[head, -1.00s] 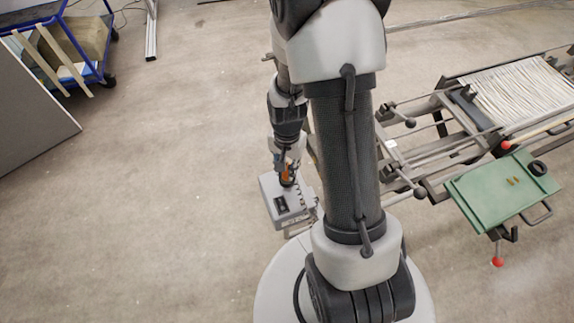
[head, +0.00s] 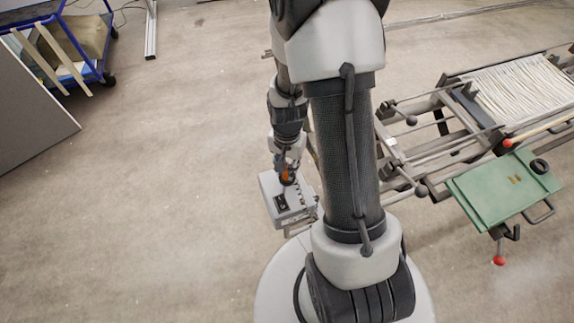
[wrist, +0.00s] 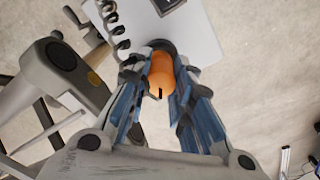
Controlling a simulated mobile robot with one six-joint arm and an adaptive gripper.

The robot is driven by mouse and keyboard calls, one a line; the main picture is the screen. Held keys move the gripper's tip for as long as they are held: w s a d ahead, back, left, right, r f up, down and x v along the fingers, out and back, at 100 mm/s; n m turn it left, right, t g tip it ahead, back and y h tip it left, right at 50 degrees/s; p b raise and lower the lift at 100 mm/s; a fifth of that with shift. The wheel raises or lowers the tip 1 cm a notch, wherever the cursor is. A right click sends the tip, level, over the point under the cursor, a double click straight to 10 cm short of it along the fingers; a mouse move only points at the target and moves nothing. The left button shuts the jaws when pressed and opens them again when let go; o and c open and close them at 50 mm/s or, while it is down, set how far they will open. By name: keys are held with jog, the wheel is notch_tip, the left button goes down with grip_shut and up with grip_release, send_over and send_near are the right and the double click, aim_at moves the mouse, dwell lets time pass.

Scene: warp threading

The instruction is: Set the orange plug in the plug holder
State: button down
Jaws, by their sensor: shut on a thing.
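The orange plug (wrist: 163,75) sits between the fingers of my gripper (wrist: 160,85) in the wrist view, and the gripper is shut on it. It also shows in the head view as a small orange spot (head: 288,176) above the grey box. A dark round socket, the plug holder (wrist: 162,46), shows just beyond the plug on the grey box's face. The plug's far end meets or lies in front of this socket; I cannot tell how far in it is. My gripper (head: 287,174) is over the top end of the box in the head view.
The grey box (head: 283,212) has a dark panel and a row of small dark parts. A loom frame (head: 440,140) with a green plate (head: 495,195) stands at the right.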

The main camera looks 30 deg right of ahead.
jog(key=shift+f+b, duration=0.4)
jog(key=shift+f, duration=0.15)
dwell(0.4)
dwell(0.5)
jog(key=c, duration=1.3)
grip_release()
jog(key=shift+c, duration=0.2)
notch_tip(320, 180, up, 12)
